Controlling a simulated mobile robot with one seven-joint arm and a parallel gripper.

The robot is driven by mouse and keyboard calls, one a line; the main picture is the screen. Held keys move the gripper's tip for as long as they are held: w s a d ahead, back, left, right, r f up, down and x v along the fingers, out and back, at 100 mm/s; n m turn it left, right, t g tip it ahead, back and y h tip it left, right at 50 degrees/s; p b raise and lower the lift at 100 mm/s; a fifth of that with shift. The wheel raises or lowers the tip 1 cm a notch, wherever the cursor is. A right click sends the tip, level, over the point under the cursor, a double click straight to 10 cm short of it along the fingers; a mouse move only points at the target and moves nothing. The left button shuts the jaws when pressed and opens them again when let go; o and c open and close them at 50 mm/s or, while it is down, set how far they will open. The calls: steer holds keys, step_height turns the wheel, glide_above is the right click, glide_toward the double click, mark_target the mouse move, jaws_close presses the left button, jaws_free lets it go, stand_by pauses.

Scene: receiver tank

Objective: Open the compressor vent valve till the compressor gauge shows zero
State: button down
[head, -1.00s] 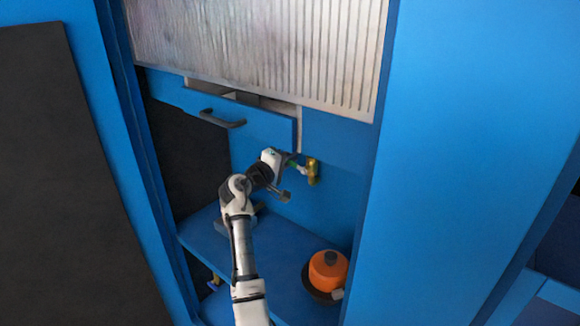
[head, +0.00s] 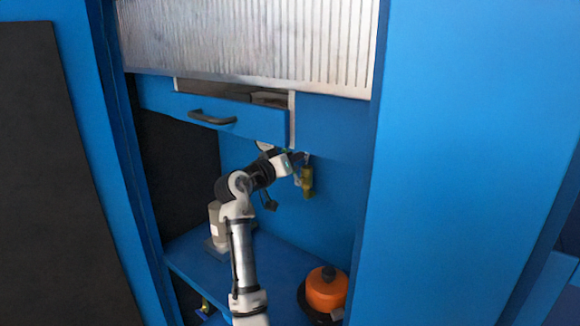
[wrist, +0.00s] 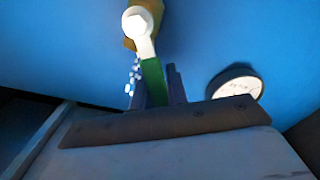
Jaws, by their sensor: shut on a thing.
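The brass vent valve (head: 307,182) sits on the blue back panel, below and right of the drawer. In the wrist view its white hub (wrist: 138,23) and green lever handle (wrist: 152,74) show, with a bit of brass behind the hub. My gripper (wrist: 157,88) is shut on the green handle, one dark finger on each side. In the head view my gripper (head: 299,158) is at the upper left of the valve and hides most of the lever. A round white-faced gauge (wrist: 236,84) is right of the handle in the wrist view; its lower part is hidden and its reading is too blurred to tell.
A blue drawer (head: 260,121) with a dark handle (head: 212,117) juts out above my arm, close to it. An orange, dark-topped vessel (head: 326,290) stands on the blue shelf (head: 275,262) at lower right. A grey cylinder (head: 215,227) stands behind my arm. Tall blue uprights flank the opening.

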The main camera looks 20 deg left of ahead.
steer(key=shift+s+d+m, duration=0.1)
steer(key=shift+d+m, duration=0.15)
steer(key=shift+m, duration=0.25)
steer(key=shift+r+b, duration=0.1)
steer(key=shift+b, duration=0.2)
steer(key=c, duration=1.4)
jaws_free()
steer(key=shift+s, duration=0.1)
steer(key=b+v, duration=0.1)
steer(key=v, duration=1.2)
steer(key=shift+s+a, duration=0.1)
steer(key=shift+s, duration=0.25)
steer(key=shift+r, duration=0.1)
